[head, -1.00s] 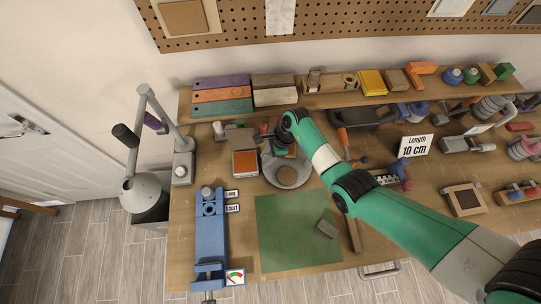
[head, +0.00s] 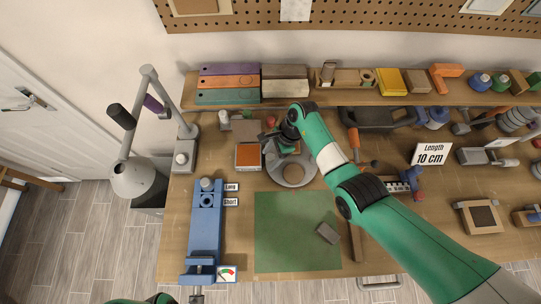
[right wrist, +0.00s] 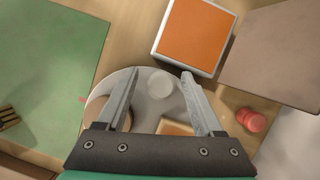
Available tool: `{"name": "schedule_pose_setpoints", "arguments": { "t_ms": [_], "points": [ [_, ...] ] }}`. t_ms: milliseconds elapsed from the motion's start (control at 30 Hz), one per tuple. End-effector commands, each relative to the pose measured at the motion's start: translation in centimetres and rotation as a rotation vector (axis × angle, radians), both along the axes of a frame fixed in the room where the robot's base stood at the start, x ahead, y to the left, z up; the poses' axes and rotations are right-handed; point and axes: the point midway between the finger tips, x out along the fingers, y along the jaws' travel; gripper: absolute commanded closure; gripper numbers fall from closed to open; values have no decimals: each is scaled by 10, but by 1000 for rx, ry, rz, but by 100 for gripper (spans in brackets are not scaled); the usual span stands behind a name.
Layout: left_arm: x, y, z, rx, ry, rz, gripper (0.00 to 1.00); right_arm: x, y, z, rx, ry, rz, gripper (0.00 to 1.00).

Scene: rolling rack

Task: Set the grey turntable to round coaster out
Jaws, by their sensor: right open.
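The grey turntable (head: 307,178) lies on the bench behind the green mat. A round brown coaster (head: 293,171) sits at its near side, facing out to the front. My right gripper (head: 283,147) is over the turntable's back left part. In the right wrist view, my right gripper (right wrist: 160,88) is open, its fingers on either side of a pale round knob (right wrist: 160,84) on the turntable (right wrist: 148,108). I cannot tell whether they touch it. A tan piece (right wrist: 175,128) on the turntable is partly hidden behind the gripper. My left gripper is out of view.
An orange-topped square block (head: 248,156) stands close left of the turntable. A red knob (right wrist: 252,120) and a brown board (right wrist: 275,50) are close to the right finger. The green mat (head: 285,235) in front is mostly clear.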

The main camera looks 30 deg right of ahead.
Motion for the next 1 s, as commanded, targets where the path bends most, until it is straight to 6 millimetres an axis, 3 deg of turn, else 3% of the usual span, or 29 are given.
{"name": "schedule_pose_setpoints", "arguments": {
  "t_ms": [233,500,700,1000],
  "points": [
    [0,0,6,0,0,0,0,0,-6,15,0,-3,-2,31],
    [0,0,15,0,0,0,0,-6,-29,71,-1,-5,-2,31],
    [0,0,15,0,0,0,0,-10,-41,101,0,-3,-1,31],
    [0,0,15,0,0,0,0,-12,-43,108,0,0,0,31]
  ]
}}
